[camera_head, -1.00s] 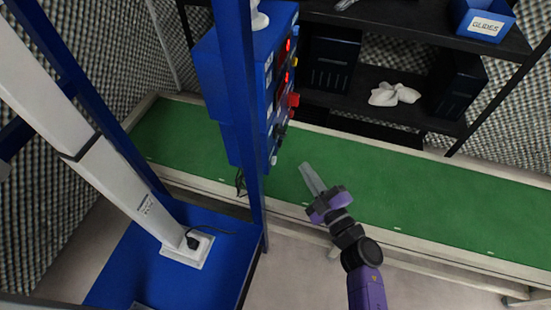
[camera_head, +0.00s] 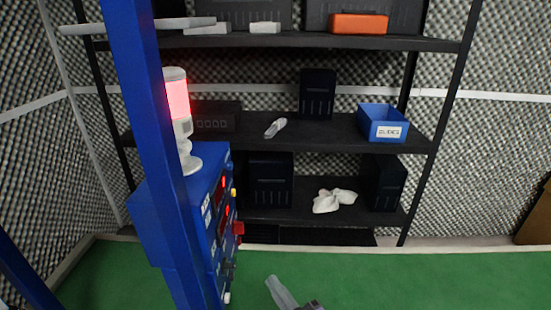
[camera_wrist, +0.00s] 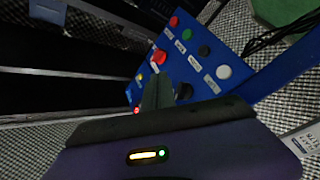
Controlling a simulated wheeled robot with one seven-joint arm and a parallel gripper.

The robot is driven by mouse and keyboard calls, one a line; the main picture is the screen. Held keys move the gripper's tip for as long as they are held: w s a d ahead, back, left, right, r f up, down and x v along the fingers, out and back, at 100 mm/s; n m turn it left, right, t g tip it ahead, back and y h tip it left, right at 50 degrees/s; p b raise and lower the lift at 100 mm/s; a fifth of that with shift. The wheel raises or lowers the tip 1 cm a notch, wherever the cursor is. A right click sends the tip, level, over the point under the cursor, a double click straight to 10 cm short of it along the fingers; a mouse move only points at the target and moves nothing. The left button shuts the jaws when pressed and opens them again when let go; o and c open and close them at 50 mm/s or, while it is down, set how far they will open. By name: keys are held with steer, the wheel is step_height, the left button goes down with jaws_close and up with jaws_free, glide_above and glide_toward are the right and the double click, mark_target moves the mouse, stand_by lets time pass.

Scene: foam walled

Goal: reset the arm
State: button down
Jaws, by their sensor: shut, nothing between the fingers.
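My gripper (camera_head: 281,294) shows at the bottom edge of the head view, over the green bench top, with only its fingers and a bit of its body in frame. The fingers are together and hold nothing. In the wrist view my gripper (camera_wrist: 157,92) points toward a blue control panel (camera_wrist: 185,45) with red, green, black and white buttons. I cannot tell the gap between the fingertips and the panel. Most of my arm is out of the head view.
The blue control box (camera_head: 190,215) with a red-lit beacon (camera_head: 178,100) stands left of my gripper, behind a blue post (camera_head: 150,150). A black shelf (camera_head: 330,135) behind holds a blue bin (camera_head: 383,123), a white cloth (camera_head: 334,200) and an orange box (camera_head: 358,23). The green bench (camera_head: 420,280) is clear on the right.

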steer(key=s+d+r+m+t+h, duration=0.1)
steer(key=s+d+r+m+h, duration=0.1)
steer(key=s+d+m+h, duration=0.45)
steer(key=s+d+r+m+t+h, duration=0.1)
steer(key=s+d+m+t, duration=0.15)
steer(key=s+d, duration=0.7)
steer(key=s+d+r+m+g+h, duration=0.2)
steer(key=s+m, duration=0.1)
steer(key=s, duration=0.9)
steer(key=s+d+r+m+g+h, duration=0.2)
steer(key=s+m+g, duration=0.1)
steer(key=s, duration=0.9)
steer(key=shift+s+d+r+m, duration=0.2)
steer(key=shift+d+r+m, duration=0.1)
steer(key=shift+m, duration=0.4)
stand_by(0.8)
